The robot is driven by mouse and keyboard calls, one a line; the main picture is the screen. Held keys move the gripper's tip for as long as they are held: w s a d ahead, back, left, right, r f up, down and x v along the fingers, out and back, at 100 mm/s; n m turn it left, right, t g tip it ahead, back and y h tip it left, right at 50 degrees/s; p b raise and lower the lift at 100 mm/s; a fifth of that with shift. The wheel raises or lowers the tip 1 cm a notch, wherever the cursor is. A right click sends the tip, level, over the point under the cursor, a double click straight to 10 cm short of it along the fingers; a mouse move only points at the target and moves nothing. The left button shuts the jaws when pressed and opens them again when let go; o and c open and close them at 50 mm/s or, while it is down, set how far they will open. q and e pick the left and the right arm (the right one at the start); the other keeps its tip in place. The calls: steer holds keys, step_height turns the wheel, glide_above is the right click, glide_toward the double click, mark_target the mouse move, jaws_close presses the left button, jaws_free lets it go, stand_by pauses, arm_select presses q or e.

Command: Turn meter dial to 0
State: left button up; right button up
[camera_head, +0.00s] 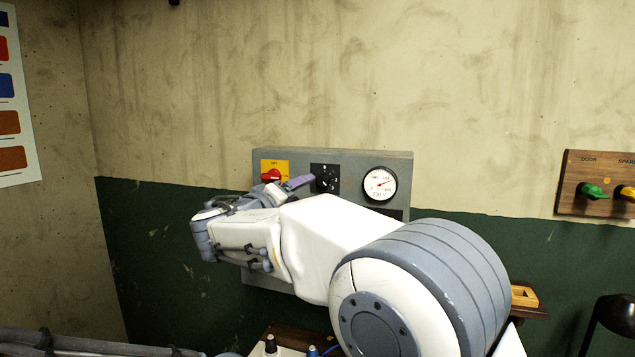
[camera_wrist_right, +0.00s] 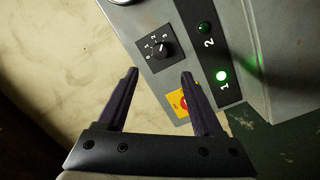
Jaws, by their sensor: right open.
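The black dial (camera_head: 325,178) with white numbers is on the grey wall panel (camera_head: 350,160). In the right wrist view the dial's round knob (camera_wrist_right: 160,51) sits on a black square plate; its exact setting is too small to read. My right gripper (camera_wrist_right: 160,73) is open and empty, its two dark fingers pointing toward the panel. The knob lies just beyond the fingertips, roughly between them, with no visible contact. In the head view one purple finger of the right gripper (camera_head: 301,182) shows just left of the dial. My left gripper is not in view.
A red switch on a yellow plate (camera_head: 274,171) is left of the dial, close to one finger (camera_wrist_right: 184,101). A round gauge (camera_head: 380,184) is to the right. Lamp 1 (camera_wrist_right: 222,76) glows green; lamp 2 (camera_wrist_right: 205,28) looks unlit. A wooden board with knobs (camera_head: 598,184) hangs far right.

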mark_target(321, 181)
steer(key=p+x, duration=0.4)
steer(key=x, duration=0.4)
steer(key=shift+w+d+r+p, duration=0.15)
steer(key=shift+w+p, duration=0.1)
steer(key=shift+p, duration=0.05)
steer(key=shift+w+d, duration=0.25)
steer(key=shift+w, duration=0.15)
jaws_close()
